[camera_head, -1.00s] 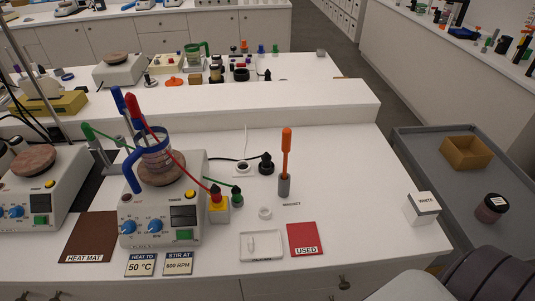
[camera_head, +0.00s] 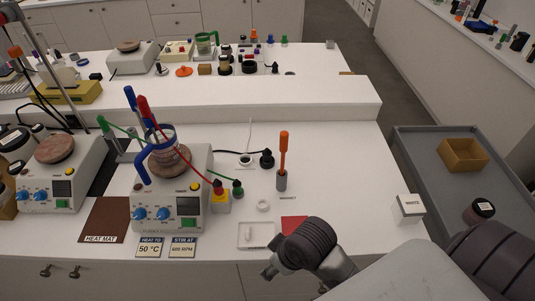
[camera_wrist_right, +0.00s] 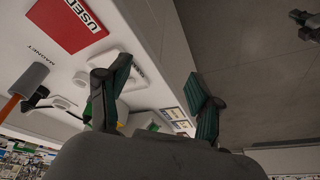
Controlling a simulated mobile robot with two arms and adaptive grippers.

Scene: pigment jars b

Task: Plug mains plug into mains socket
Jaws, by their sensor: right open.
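My right gripper (camera_head: 270,268) is in front of the bench's front edge, near the red USED card and well short of the plug. In the right wrist view my right gripper (camera_wrist_right: 157,78) has its fingers spread, with nothing between them. My left gripper is out of view.
The hot-plate stirrer (camera_head: 168,205) carries a beaker with red and blue-handled leads. An orange-handled tool stands in a grey holder (camera_head: 282,181). A white tray (camera_head: 242,240) and the red card (camera_head: 292,222) lie near the front edge.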

